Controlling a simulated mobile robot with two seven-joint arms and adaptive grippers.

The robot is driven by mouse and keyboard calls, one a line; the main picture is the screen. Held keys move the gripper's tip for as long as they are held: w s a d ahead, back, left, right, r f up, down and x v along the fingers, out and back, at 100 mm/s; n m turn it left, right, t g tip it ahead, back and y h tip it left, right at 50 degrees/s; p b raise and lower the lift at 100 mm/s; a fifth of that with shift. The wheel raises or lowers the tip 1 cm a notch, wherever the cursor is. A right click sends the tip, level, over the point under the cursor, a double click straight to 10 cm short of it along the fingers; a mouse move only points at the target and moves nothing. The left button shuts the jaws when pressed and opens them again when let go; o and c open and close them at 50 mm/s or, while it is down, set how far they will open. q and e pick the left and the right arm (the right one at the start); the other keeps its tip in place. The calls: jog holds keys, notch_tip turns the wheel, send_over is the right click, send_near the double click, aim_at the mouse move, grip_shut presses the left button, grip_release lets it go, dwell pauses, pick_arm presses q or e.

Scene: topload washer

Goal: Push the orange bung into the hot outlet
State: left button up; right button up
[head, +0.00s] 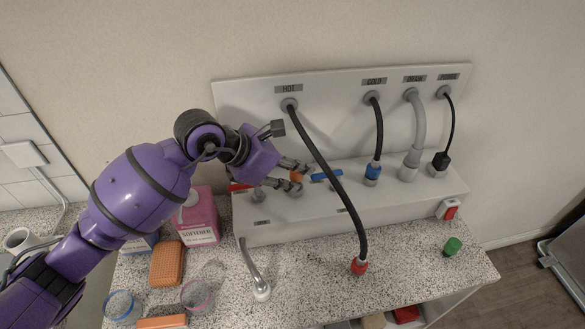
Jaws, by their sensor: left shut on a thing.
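My left gripper (296,179) reaches in from the left over the pale ledge of the hookup box and is shut on the small orange bung (297,176). The fingers partly cover the bung, and I cannot tell whether it touches an opening. A grey metal fitting (258,194) stands on the ledge left of the fingers, by a red lever (239,187); which fitting is the hot outlet is unclear. A black hose (325,170) runs from under the HOT label (289,88) to a red end (359,267) on the counter. My right gripper is not in view.
A blue lever (326,175) is just right of my gripper. Cold (378,130), drain (416,125) and power (452,120) lines stand further right. A pink softener box (200,218), orange sponge (167,264) and green cap (453,245) are on the speckled counter.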

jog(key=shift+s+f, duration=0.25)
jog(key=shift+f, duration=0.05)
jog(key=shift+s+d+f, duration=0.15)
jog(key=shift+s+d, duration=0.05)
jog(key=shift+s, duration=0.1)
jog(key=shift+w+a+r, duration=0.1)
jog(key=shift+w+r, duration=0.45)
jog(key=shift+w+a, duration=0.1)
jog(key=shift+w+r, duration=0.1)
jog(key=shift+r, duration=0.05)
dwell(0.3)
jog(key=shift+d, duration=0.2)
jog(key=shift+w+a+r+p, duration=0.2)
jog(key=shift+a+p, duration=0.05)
jog(key=shift+p, duration=0.05)
dwell(0.6)
